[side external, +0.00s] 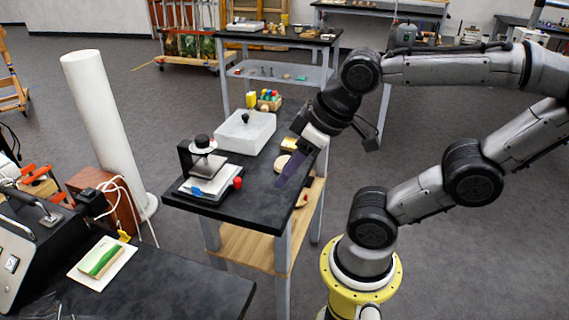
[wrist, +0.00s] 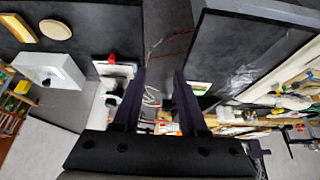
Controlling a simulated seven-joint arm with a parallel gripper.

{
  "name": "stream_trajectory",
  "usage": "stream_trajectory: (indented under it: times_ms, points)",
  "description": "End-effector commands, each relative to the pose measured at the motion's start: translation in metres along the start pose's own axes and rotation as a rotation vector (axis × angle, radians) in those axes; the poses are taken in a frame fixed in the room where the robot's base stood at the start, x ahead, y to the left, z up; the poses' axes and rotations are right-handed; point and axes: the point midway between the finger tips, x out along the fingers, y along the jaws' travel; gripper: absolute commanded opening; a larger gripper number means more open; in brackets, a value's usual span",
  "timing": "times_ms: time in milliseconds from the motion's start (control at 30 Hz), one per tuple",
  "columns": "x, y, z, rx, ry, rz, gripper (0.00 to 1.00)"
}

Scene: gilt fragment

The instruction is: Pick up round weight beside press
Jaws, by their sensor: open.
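The press (side external: 203,168) stands on the near left part of the black table, with a pale plate and a dark upright. A round, dark-topped piece (side external: 203,143) sits at its top; I cannot tell whether this is the round weight. A red rounded piece (side external: 238,183) is at the press's right edge and also shows in the wrist view (wrist: 112,58). My gripper (side external: 281,182) is open and empty above the table's right side.
A white basin (side external: 262,136) stands behind the press, with a dark-knobbed object in it. Small colored items (side external: 268,99) stand at the back. The front table (side external: 190,285) holds a white board (side external: 101,263) with a green-topped block.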

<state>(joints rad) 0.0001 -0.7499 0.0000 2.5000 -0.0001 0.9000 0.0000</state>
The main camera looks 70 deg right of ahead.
Motion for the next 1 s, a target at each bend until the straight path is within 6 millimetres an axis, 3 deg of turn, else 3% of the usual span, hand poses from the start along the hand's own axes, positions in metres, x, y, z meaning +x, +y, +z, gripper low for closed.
stream_trajectory:
  times_ms: [333,667,1000]
  points:
    - [0.0,0.0,0.0,0.0,0.0,0.0,0.42]
    - [0.0,0.0,0.0,0.0,0.0,0.0,1.0]
    - [-0.0001,0.0,0.0009,0.041,-0.004,0.0,1.0]
